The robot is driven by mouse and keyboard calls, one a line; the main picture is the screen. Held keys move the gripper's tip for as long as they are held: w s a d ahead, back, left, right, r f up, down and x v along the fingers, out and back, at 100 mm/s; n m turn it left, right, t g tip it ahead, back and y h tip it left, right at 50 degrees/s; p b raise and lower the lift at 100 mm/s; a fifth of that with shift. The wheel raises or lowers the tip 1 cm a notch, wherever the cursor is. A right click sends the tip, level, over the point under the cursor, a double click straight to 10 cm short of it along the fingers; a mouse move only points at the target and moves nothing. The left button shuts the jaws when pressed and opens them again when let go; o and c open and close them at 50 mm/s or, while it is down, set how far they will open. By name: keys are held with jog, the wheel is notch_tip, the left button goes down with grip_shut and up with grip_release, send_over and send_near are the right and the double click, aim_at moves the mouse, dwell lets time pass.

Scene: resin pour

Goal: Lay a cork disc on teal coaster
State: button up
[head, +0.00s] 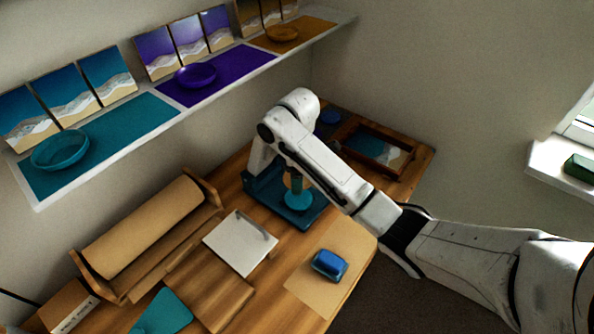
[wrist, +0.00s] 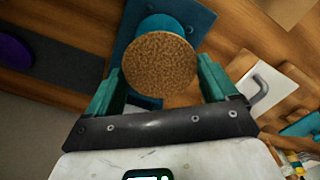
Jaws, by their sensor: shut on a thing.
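In the wrist view a round brown cork disc (wrist: 158,66) sits between the two teal fingers of my gripper (wrist: 159,82), which is shut on it. A teal stand base (head: 264,190) lies beneath my arm in the head view; its plate (wrist: 122,43) also shows behind the disc in the wrist view. A round teal piece (head: 298,200) rests on that stand. A flat teal piece (head: 165,312), possibly the coaster, lies at the table's front left; I cannot tell which teal piece is the coaster.
A cork roll (head: 143,226) in a wooden holder stands at the left. A white board with a handle (head: 233,249), a blue object (head: 329,264) on a tan mat (head: 306,284) and a framed picture (head: 375,149) lie around. A shelf (head: 114,147) with coloured mats and dishes is above.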

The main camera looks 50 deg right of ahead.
jog(key=b, duration=0.5)
send_over(298, 198)
jog(key=shift+w+f, duration=0.1)
jog(key=shift+f, duration=3.15)
jog(key=shift+f, duration=0.25)
jog(key=shift+f, duration=0.25)
jog(key=shift+f+p, duration=0.45)
jog(key=shift+f, duration=0.15)
dwell(0.7)
jog(key=o, duration=0.8)
jog(key=shift+f, duration=0.1)
